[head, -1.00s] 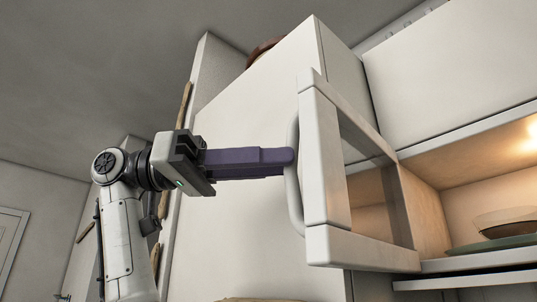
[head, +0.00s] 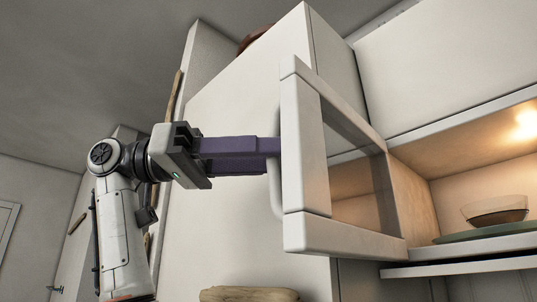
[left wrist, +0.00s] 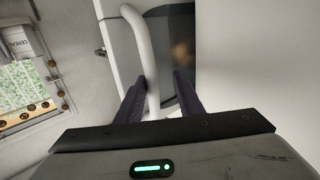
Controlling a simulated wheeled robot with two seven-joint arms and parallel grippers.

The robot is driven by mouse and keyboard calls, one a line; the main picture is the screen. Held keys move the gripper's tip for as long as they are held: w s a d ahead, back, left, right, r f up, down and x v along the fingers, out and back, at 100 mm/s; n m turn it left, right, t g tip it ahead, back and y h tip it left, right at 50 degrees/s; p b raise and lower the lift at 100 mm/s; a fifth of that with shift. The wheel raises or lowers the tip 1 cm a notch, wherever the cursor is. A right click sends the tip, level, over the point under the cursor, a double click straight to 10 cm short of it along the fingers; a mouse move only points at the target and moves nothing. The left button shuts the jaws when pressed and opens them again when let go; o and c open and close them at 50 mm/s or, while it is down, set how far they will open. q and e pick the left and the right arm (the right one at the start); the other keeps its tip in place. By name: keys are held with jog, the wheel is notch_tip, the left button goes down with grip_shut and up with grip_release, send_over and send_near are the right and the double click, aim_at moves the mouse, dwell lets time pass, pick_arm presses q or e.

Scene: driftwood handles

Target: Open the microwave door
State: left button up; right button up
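The white-framed microwave door (head: 303,150) stands swung open toward the left in the head view, with a glass pane in its frame. Its curved handle (head: 275,190) is on the door's outer face, partly hidden by my fingers. My left gripper (head: 272,152) reaches it from the left with purple fingers. In the left wrist view, the handle (left wrist: 139,40) runs down between the fingers of my left gripper (left wrist: 162,88), close to the left finger, with a gap before the right finger. The fingers are apart. My right gripper is not in view.
The lit interior right of the door holds a glass bowl (head: 495,209) above a green plate (head: 490,233). A tall white cabinet (head: 245,110) stands behind my left arm. A driftwood handle (head: 248,295) shows at the bottom edge.

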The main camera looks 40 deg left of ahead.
pick_arm(q)
jog(key=shift+s+a, duration=0.1)
jog(key=v, duration=1)
jog(key=shift+b, duration=0.35)
